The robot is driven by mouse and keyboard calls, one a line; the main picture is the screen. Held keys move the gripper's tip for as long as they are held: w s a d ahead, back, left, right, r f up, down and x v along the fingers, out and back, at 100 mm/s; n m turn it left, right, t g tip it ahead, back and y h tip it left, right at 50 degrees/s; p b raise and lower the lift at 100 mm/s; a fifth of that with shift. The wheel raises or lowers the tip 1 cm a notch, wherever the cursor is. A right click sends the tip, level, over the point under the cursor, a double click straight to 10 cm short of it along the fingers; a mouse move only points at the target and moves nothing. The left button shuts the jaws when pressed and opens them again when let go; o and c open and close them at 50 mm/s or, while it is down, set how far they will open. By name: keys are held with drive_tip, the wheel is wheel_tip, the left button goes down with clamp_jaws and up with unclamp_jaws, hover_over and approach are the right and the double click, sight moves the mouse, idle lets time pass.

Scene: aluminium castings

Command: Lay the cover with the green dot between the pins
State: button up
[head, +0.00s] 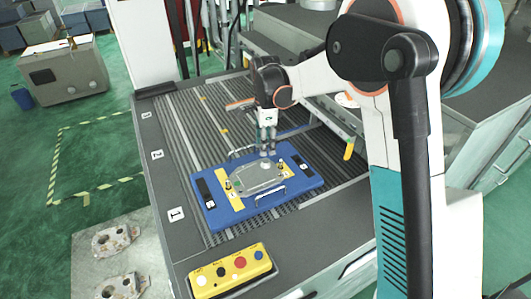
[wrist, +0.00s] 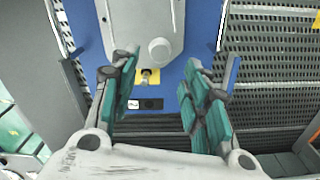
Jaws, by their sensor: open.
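A grey metal cover (head: 258,179) lies on the blue plate (head: 222,222), between two small pins, a front-left one (head: 228,185) and a back-right one (head: 281,163). In the wrist view, the cover (wrist: 143,15) shows a round boss (wrist: 159,50), and one pin (wrist: 146,76) stands just off its end on a yellow patch. No green dot can be made out on it. My gripper (head: 267,152) is over the far side of the cover, pointing down. In the wrist view my gripper (wrist: 160,78) is open, with nothing between its fingers.
The plate has wire handles (head: 270,192) and rests on a ribbed table (head: 185,140). A yellow button box (head: 231,270) stands at the table's front. Two castings, one behind (head: 115,239) and one in front (head: 124,286), lie on a lower grey surface at left.

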drive_tip(key=s+d+r+n+t, duration=0.2)
drive_tip(key=s+d+r+n, duration=0.2)
drive_tip(key=s+r, duration=0.4)
drive_tip(key=s+d+r+n+t, duration=0.2)
drive_tip(key=s+d+r+n, duration=0.25)
drive_tip(key=s+r, duration=0.35)
drive_tip(key=s+d+f+n+t, duration=0.1)
drive_tip(key=s+d+n, duration=0.1)
drive_tip(key=s+n, duration=0.2)
drive_tip(key=s+d+f+n+t, duration=0.2)
drive_tip(key=s+d+n, duration=0.1)
drive_tip(key=s, duration=0.8)
drive_tip(key=shift+f+n, duration=0.2)
drive_tip(key=shift+n, duration=0.25)
